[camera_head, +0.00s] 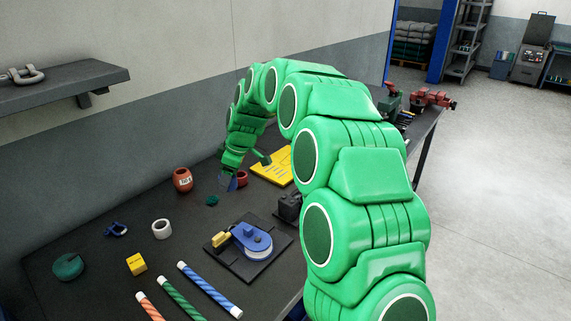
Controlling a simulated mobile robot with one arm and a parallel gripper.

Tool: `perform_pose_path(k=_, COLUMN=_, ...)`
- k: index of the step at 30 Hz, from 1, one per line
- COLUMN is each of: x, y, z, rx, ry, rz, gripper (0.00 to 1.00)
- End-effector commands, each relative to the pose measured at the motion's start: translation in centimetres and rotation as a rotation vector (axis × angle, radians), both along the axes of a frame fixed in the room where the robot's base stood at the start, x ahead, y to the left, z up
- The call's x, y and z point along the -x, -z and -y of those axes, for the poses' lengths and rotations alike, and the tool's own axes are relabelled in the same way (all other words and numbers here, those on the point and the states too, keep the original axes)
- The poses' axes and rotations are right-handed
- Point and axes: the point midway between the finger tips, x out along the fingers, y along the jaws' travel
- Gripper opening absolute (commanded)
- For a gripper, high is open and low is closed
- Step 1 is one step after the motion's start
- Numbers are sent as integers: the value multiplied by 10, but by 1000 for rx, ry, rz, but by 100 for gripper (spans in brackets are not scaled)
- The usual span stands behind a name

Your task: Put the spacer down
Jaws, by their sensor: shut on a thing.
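My gripper (229,182) points down over the dark workbench, beyond the bend of my green arm. It is shut on a small red-brown ring-like piece (242,178), which seems to be the spacer. The piece shows just right of the fingertips and is partly hidden by them. It is low over the bench; I cannot tell whether it touches the top. A larger red-brown cylinder with a white label (183,180) stands upright to the left, apart from my gripper.
A small dark green piece (212,201) lies close to my gripper. A yellow panel (272,167) lies to its right. A blue device on a black plate (250,250), a white ring (161,229), a yellow cube (136,263) and striped rods (209,289) lie nearer. Bare bench separates them.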

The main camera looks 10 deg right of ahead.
Motion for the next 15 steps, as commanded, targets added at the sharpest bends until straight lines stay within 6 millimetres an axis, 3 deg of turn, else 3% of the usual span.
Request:
perform_pose_path(k=6, x=-52, y=-2, z=77, rx=-8, ry=236, rz=6, gripper=27)
perform_pose_path(k=15, x=-94, y=-6, z=165, rx=-24, ry=485, rz=13, gripper=27)
